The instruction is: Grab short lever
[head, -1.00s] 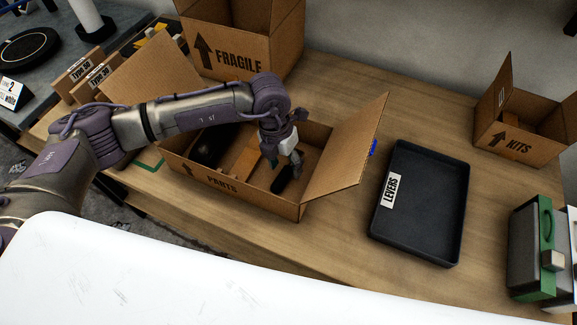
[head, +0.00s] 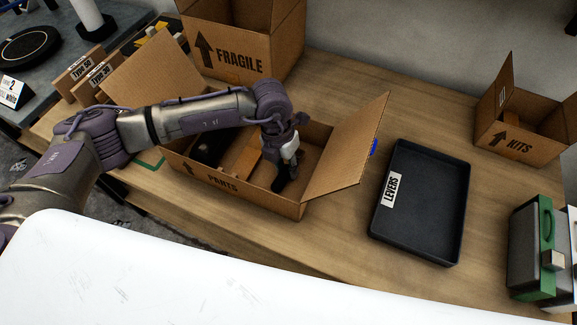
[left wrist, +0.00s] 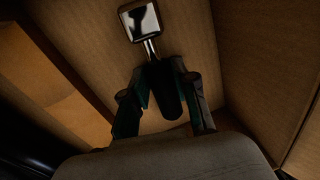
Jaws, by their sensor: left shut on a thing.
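In the head view my left gripper (head: 285,170) reaches down into the open cardboard parts box (head: 228,186). In the left wrist view the gripper (left wrist: 163,105) has its fingers on both sides of the black handle of a short lever (left wrist: 164,90). The lever has a metal neck and a square, shiny plate at its far end. The gripper is shut on the handle. In the head view the dark handle end shows below the fingers (head: 279,185). The lever is inside the box; I cannot tell whether it touches the floor. My right gripper is not in view.
A wooden-coloured piece (head: 248,160) lies in the box, left of the gripper. The box's right flap (head: 347,150) stands open. A black tray labelled levers (head: 425,205) lies to the right. A kits box (head: 525,130) and a fragile box (head: 245,40) stand behind.

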